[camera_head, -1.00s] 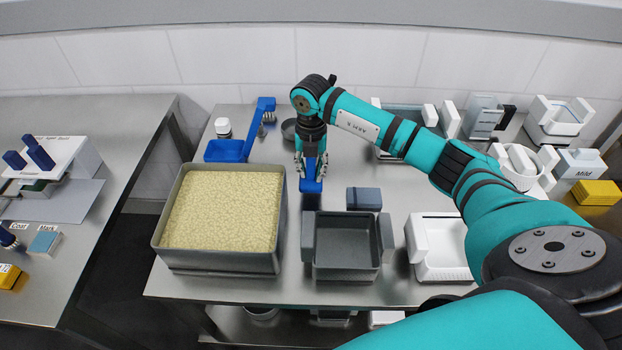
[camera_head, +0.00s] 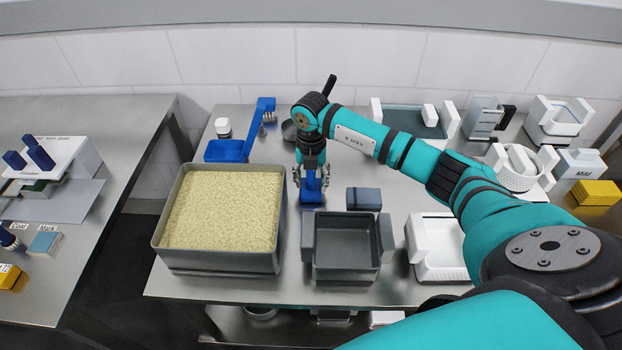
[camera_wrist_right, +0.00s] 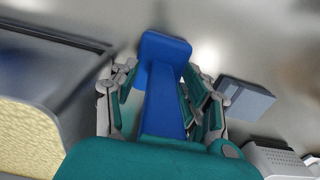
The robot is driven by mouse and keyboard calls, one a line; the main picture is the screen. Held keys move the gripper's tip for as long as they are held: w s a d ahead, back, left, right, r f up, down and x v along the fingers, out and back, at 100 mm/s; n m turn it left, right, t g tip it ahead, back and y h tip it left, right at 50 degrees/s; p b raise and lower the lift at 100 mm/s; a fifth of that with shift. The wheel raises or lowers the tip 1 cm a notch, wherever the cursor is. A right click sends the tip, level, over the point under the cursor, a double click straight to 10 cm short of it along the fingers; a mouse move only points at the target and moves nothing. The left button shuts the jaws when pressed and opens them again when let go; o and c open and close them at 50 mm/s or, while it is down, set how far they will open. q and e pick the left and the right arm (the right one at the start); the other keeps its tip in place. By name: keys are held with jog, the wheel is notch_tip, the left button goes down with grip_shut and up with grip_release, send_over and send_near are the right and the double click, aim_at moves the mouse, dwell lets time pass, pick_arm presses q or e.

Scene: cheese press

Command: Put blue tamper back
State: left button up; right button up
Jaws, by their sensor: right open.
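The blue tamper (camera_head: 312,197) is on the steel table, between the curd-filled vat and a small dark blue-grey block. Its lower end shows just below my right gripper (camera_head: 312,178). In the right wrist view the tamper (camera_wrist_right: 164,95) lies between the spread fingers of my right gripper (camera_wrist_right: 163,80), with its wider end beyond the fingertips. The right gripper is open around it, with gaps visible beside the tamper. My left gripper is out of view.
The vat (camera_head: 166,232) stands left of the tamper. A grey mould (camera_head: 347,269) is in front, the blue-grey block (camera_head: 364,199) to the right. White containers (camera_head: 427,266) stand farther right.

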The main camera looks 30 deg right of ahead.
notch_tip(320, 180, up, 12)
jog(key=shift+r+b, duration=0.2)
jog(key=shift+b, duration=0.2)
dwell(0.4)
